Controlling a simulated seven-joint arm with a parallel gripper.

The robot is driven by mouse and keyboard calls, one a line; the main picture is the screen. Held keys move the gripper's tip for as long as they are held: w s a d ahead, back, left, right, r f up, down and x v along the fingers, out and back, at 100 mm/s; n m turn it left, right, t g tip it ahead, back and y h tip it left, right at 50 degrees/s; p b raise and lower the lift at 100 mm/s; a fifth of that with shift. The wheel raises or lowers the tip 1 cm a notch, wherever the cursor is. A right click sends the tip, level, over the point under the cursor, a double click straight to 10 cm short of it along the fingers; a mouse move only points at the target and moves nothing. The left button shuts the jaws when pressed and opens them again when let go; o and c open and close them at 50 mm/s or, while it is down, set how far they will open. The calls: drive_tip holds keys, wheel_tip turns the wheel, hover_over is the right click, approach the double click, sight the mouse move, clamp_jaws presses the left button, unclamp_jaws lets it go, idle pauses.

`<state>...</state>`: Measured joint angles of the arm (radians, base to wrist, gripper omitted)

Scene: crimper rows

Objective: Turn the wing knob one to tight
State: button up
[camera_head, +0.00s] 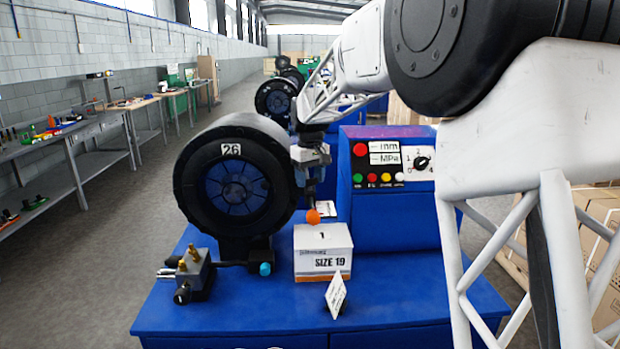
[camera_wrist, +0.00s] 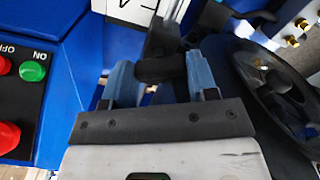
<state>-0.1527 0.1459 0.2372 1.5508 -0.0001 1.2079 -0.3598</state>
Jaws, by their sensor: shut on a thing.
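My gripper (camera_wrist: 158,64) is shut on a black knob-like part, the wing knob (camera_wrist: 160,69), with one blue-grey finger on each side of it. The knob's outer faces are partly hidden by the fingers, and its turn angle cannot be read. In the head view my gripper (camera_head: 309,180) points down just right of the big black crimper ring (camera_head: 236,187) marked 26. The knob is too small and covered to make out there.
An orange ball handle (camera_head: 313,216) is just below my gripper, above a white SIZE 19 box (camera_head: 323,253). A blue control panel (camera_head: 390,204) with buttons and a dial stands close on the right. A valve block (camera_head: 193,271) sits front left on the blue bench (camera_head: 240,318).

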sight(310, 179)
drive_tip(key=o, duration=0.9)
drive_tip(key=shift+o, duration=0.2)
drive_tip(key=shift+r, duration=0.15)
drive_tip(key=shift+r, duration=3.8)
